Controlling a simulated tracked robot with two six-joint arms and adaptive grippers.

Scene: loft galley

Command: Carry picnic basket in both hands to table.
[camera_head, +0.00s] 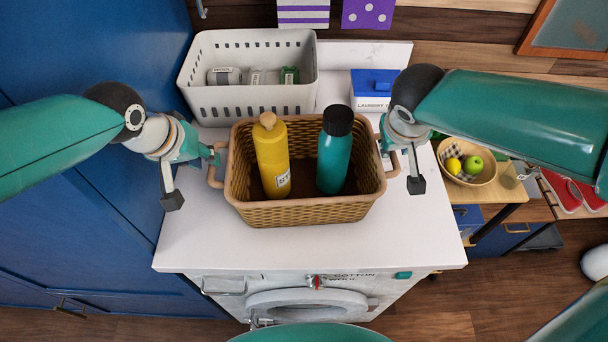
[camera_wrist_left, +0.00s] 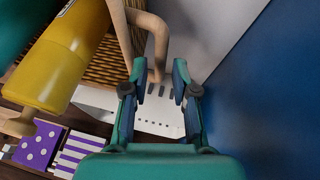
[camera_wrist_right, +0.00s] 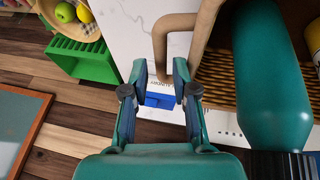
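The woven tan picnic basket (camera_head: 310,213) stands upright on a white countertop. It holds a yellow bottle (camera_head: 272,155) and a teal bottle with a black cap (camera_head: 335,155). My left gripper (camera_head: 193,179) is open at the basket's left handle (camera_head: 214,172); in the left wrist view that handle (camera_wrist_left: 158,50) appears between or just beyond the spread fingertips. My right gripper (camera_head: 402,166) is open at the right handle; in the right wrist view this handle (camera_wrist_right: 160,48) shows likewise. Contact cannot be told. A wooden table (camera_head: 492,212) is partly visible at right.
A white perforated bin (camera_head: 250,100) with packages stands behind the basket, beside a blue-lidded laundry box (camera_head: 372,88). The white top (camera_head: 310,250) covers a washing machine (camera_head: 300,300). A fruit bowl (camera_head: 478,177) sits on the wooden table. A blue cabinet (camera_head: 90,200) is close at left.

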